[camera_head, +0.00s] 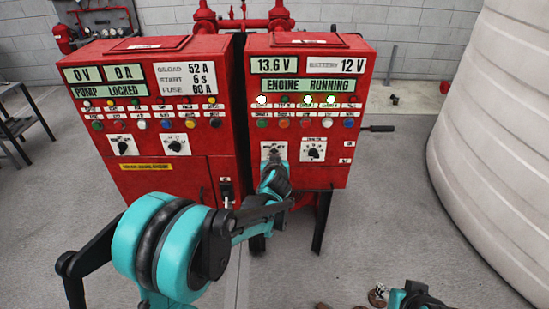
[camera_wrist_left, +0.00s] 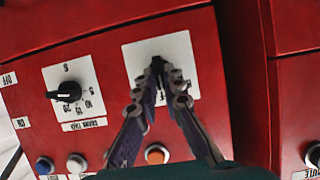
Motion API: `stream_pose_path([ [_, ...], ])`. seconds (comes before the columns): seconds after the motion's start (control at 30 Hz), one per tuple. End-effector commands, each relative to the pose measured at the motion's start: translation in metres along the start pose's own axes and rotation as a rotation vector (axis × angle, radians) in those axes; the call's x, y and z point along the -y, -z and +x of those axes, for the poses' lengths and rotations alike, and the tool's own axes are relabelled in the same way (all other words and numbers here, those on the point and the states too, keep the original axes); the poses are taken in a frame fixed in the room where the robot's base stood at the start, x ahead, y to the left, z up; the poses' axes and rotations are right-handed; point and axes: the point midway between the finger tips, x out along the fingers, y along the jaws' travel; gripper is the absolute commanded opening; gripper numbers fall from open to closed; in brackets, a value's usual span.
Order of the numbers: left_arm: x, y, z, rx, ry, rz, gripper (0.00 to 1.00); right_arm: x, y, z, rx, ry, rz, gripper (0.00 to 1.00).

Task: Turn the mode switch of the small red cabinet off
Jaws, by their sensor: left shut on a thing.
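The small red cabinet (camera_head: 358,90) is on the right in the head view, with lit "13.6 V" and "ENGINE RUNNING" displays. Its mode switch is a small dark knob (camera_wrist_left: 157,62) on a white plate (camera_wrist_left: 134,57), left of a second dial (camera_head: 313,152). My left gripper (camera_wrist_left: 160,72) is at this knob, with its two fingers converging and shut on it. The fingers hide most of the knob, so its setting is unclear. In the head view my left arm covers the lower plate. My right gripper is not visible; only a teal part of that arm shows at bottom right.
A wider red cabinet (camera_head: 135,185), reading "PUMP LOCKED", stands close on the left. Buttons and lamps line both panels; an orange button (camera_wrist_left: 156,154) is near my left fingers. A large white tank (camera_head: 500,130) stands at right. Grey floor between is open.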

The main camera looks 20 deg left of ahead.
Motion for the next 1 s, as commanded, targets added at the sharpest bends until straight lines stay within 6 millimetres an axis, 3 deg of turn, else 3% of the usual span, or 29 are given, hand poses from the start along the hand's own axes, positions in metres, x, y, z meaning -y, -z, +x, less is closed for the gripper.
stream_pose_path([
  [0.43,0.0,-0.001,0.0,0.002,-0.003,-0.009,0.0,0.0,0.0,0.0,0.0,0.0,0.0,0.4],
  [0.5,0.0,-0.001,0.0,0.002,-0.003,-0.009,0.27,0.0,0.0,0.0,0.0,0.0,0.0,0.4],
  [0.53,0.0,-0.001,0.0,0.002,-0.003,-0.009,0.29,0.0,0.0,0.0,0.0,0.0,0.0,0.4],
  [0.83,0.0,0.0,-0.001,0.001,-0.003,-0.008,0.29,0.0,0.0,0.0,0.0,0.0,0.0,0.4],
  [1.0,0.0,0.0,-0.018,0.001,-0.004,-0.007,0.29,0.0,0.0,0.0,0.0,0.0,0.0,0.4],
])
